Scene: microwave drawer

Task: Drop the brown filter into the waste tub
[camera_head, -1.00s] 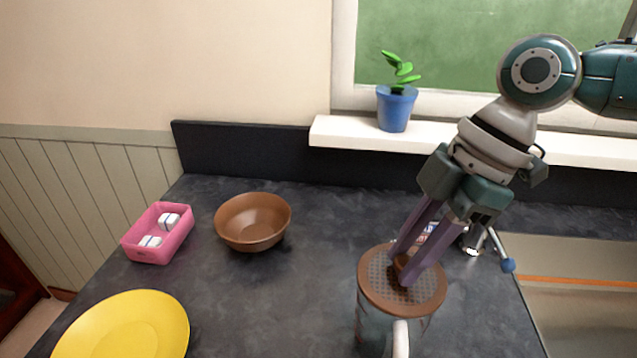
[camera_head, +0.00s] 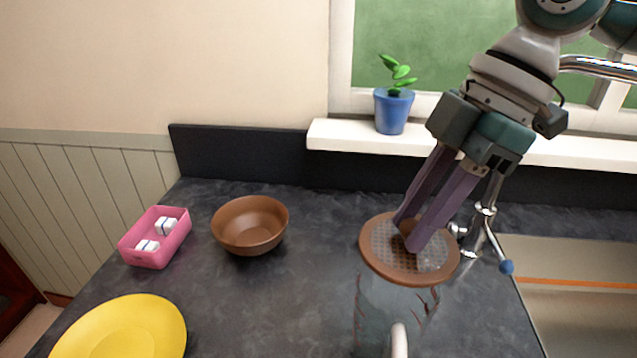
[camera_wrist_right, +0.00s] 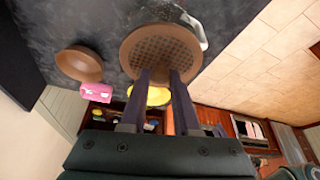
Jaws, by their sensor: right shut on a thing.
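The brown filter (camera_head: 410,262) is a round disc with a perforated middle. My right gripper (camera_head: 408,235) is shut on its central knob and holds it slightly tilted, just above a clear glass jug (camera_head: 372,315). In the right wrist view the filter (camera_wrist_right: 160,38) lies beyond my fingertips (camera_wrist_right: 162,75). A pink tub (camera_head: 157,252) with small white items in it stands at the left of the counter. I cannot tell for certain whether it is the waste tub; no other tub shows on the counter. My left gripper is not in view.
A brown bowl (camera_head: 250,240) stands between the pink tub and the jug. A yellow plate (camera_head: 120,330) lies at the front left. A potted plant (camera_head: 393,108) stands on the sill (camera_head: 340,135). A tap (camera_head: 478,240) and sink are at the right.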

